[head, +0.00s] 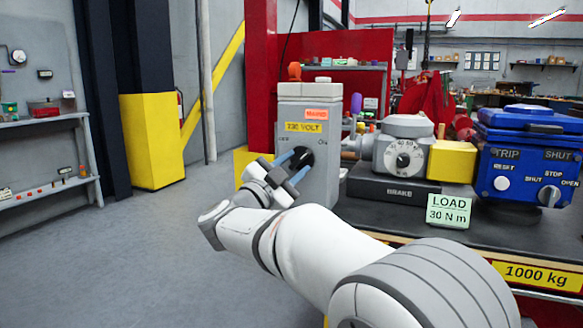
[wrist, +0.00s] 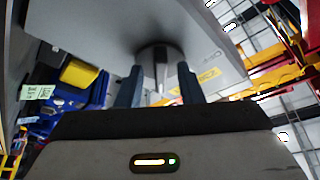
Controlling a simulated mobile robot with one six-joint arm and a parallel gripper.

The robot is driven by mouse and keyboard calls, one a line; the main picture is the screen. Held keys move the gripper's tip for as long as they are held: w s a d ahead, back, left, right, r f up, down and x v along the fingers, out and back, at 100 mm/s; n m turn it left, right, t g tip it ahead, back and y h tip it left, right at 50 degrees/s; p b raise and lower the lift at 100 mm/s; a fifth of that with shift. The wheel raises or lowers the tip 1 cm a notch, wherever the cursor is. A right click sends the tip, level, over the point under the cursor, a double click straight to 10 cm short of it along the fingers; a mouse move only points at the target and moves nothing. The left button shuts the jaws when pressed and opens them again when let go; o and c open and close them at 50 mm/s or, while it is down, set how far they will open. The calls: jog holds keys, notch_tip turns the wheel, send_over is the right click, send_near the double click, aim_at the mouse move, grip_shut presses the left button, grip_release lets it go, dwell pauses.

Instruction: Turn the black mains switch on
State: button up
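The grey mains cabinet (head: 325,165) stands at the left end of the bench, with an orange label and a yellow "230 VOLT" label. The black mains switch (head: 307,158) is on its front, below small marks to left and right; in the head view my gripper partly hides it. In the wrist view the switch's narrow handle (wrist: 160,72) stands out from a round dark base. My gripper (head: 293,167) is at the switch, with its two blue-grey fingers apart. In the wrist view the fingers (wrist: 161,82) lie either side of the handle, with visible gaps, so it seems not clamped.
Right of the cabinet are a grey brake unit (head: 404,155), a yellow block (head: 452,161), a blue actuator (head: 530,155) and a "LOAD 30 N m" sign (head: 449,210). A red panel (head: 262,75) stands behind. The floor (head: 110,250) at left is clear.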

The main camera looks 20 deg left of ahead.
jog(key=p+v, duration=0.1)
jog(key=v, duration=0.6)
jog(key=shift+s+a+p, duration=0.15)
jog(key=shift+s+p, duration=0.2)
jog(key=shift+p, duration=0.05)
jog(key=shift+f, duration=0.2)
